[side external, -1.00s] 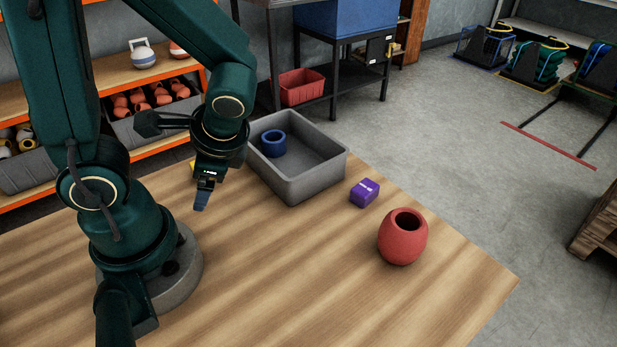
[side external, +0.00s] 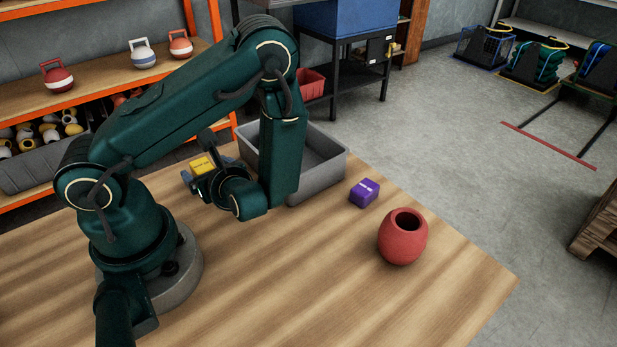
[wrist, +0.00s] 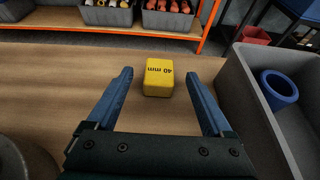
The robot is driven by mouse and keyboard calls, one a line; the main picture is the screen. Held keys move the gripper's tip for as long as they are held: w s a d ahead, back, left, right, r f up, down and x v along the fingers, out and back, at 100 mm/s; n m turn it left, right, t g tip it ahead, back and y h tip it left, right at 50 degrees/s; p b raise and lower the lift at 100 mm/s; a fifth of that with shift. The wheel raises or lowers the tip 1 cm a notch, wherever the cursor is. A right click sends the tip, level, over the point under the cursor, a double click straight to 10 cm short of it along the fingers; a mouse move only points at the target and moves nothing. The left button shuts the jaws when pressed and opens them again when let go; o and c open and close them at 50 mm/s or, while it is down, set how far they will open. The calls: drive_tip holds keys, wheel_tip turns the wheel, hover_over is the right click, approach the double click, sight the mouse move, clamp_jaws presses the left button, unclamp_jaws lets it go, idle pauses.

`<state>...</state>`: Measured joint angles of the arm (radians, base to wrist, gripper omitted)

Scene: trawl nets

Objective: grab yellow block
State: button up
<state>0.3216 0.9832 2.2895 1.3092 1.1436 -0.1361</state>
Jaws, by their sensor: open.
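My gripper (wrist: 162,86) is open, with one blue finger to the left of the block and one to the right. Gaps show between the block and both fingers. In the side view the yellow block (side external: 202,165) shows just beyond my gripper (side external: 199,182), which is turned low and sideways. The arm and wrist partly hide the fingers there.
A grey bin (side external: 322,165) stands right of the block; a blue ring (wrist: 278,88) lies inside it. A purple block (side external: 364,193) and a red vase (side external: 403,237) stand farther right on the table. Orange shelving (wrist: 110,48) stands behind the table edge.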

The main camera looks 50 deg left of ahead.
sight(202, 165)
drive_tip(key=shift+x, duration=1.8)
drive_tip(key=shift+c, duration=0.3)
clamp_jaws()
drive_tip(key=shift+r, duration=0.1)
